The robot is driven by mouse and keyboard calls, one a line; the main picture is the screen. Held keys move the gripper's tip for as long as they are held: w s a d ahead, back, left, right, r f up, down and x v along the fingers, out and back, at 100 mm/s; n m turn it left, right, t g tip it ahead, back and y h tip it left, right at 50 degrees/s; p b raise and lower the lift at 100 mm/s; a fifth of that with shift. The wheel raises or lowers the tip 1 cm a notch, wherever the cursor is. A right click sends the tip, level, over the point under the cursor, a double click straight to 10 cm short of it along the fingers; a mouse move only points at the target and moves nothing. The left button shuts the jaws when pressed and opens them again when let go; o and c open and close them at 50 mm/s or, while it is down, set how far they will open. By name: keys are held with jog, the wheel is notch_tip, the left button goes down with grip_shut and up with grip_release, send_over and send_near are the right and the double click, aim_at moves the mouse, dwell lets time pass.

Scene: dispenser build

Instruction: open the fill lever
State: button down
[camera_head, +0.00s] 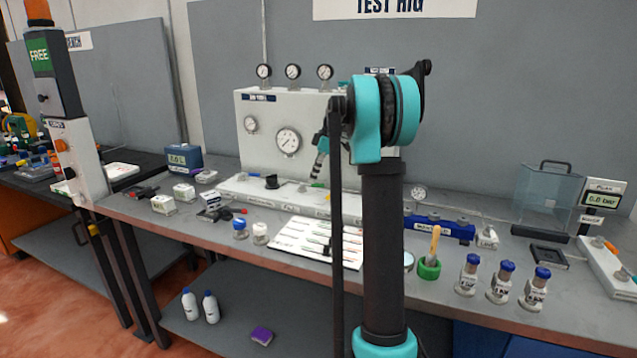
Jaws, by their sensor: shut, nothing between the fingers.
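The white test rig (262,112) stands against the back panel, with several round gauges and a white base ledge (243,190). A small yellow-green handle (317,185) shows on the ledge, left of my dark arm link; I cannot tell for sure that it is the fill lever. My gripper (313,179) is small and dark in this view, below a teal wrist part, and points down toward the ledge near this handle. It looks shut and empty. I cannot tell whether it touches the handle. My upright arm hides the rig's right part and some of the ledge.
A white sheet with dark tools (290,240) lies in front of the rig. Blue-capped bottles (467,275), a green cup (429,268) and a clear tank (546,195) stand at right. A blue box (184,158) and small white boxes stand at left.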

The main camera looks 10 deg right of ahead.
notch_tip(320, 180, up, 7)
jog(key=w+d, duration=0.1)
jog(key=w, duration=0.1)
jog(key=shift+w+d+r, duration=0.15)
jog(key=shift+d+r, duration=0.05)
